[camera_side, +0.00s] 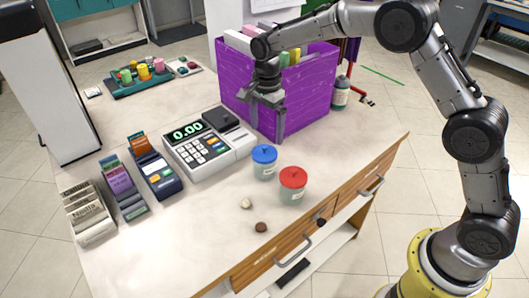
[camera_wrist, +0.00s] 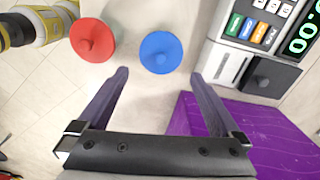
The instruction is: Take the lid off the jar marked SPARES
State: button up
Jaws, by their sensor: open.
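Two jars with knobbed lids stand on the counter. One has a blue lid (camera_side: 264,153), the other a red lid (camera_side: 292,177). Their label lettering is too small to read, so I cannot tell which is marked SPARES. From above in the wrist view, the blue lid (camera_wrist: 160,52) lies just beyond and between my fingertips, and the red lid (camera_wrist: 92,40) is to the left. My gripper (camera_side: 262,118) points down, open and empty, above the counter behind the jars, in front of the purple crate. Both its fingers (camera_wrist: 160,76) are apart and touch neither jar.
The purple crate (camera_side: 310,97) with rolls stands close behind my gripper. A cash register (camera_side: 207,152) is left of the jars. A card terminal (camera_side: 157,174) and card holders are farther left. Two small round things (camera_side: 261,227) lie in front. The front counter is mostly clear.

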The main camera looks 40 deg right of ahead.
aim_at(265, 146)
jog(key=shift+a+f, duration=0.2)
jog(key=shift+f, duration=1.45)
jog(key=shift+a+f, duration=0.15)
jog(key=shift+f, duration=1.45)
jog(key=c, duration=1)
jog(key=shift+o, duration=0.2)
jog(key=shift+r, duration=0.1)
